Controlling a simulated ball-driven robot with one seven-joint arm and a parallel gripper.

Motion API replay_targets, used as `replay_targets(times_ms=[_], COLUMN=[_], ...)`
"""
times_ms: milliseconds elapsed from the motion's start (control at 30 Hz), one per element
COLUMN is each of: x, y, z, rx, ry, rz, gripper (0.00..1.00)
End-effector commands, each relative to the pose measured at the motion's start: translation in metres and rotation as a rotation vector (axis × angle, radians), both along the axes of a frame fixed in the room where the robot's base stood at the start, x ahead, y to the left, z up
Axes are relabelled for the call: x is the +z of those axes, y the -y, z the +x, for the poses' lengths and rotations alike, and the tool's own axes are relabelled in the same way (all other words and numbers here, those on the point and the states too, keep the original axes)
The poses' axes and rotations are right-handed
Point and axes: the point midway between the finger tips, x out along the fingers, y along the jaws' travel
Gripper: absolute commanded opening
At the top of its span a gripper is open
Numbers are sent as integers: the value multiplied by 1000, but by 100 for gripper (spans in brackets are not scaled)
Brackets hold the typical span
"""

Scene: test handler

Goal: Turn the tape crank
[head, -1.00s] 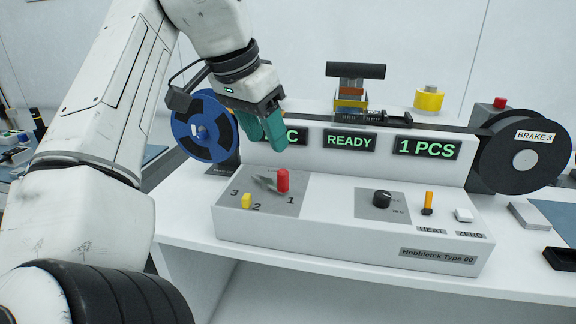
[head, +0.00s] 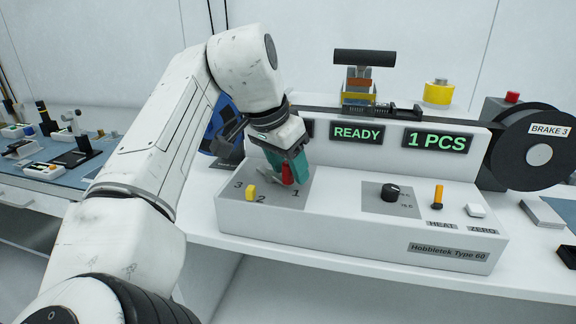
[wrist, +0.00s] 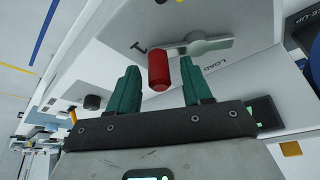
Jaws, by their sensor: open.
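The tape crank is a grey metal lever (wrist: 210,44) with an upright red knob (wrist: 158,72). It sits on the grey plate (head: 277,202) marked 1, 2 and 3 at the left of the white machine (head: 340,225). In the wrist view the red knob stands between the two green fingers of my gripper (wrist: 160,88), with space visible on both sides. My gripper (head: 287,165) is open and comes from above at the knob. In the head view the fingers partly hide the red knob (head: 287,175) and the lever.
A black dial (head: 390,192), an orange switch (head: 438,197) and a white button (head: 476,210) are to the right. Displays read READY (head: 357,133) and 1 PCS (head: 437,140). The blue reel (head: 220,125) is behind my arm.

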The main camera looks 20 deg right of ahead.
Motion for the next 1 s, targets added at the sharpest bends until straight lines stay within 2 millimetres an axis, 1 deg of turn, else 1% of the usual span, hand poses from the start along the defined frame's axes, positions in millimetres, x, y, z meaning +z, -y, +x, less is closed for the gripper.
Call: replay_targets(times_ms=[167,200,700,1000], x=[0,0,0,2], y=[0,0,0,-1], z=[0,0,0,0], rx=[0,0,0,-18], ry=[0,0,0,-2], rz=[0,0,0,-2], gripper=[49,47,0,0])
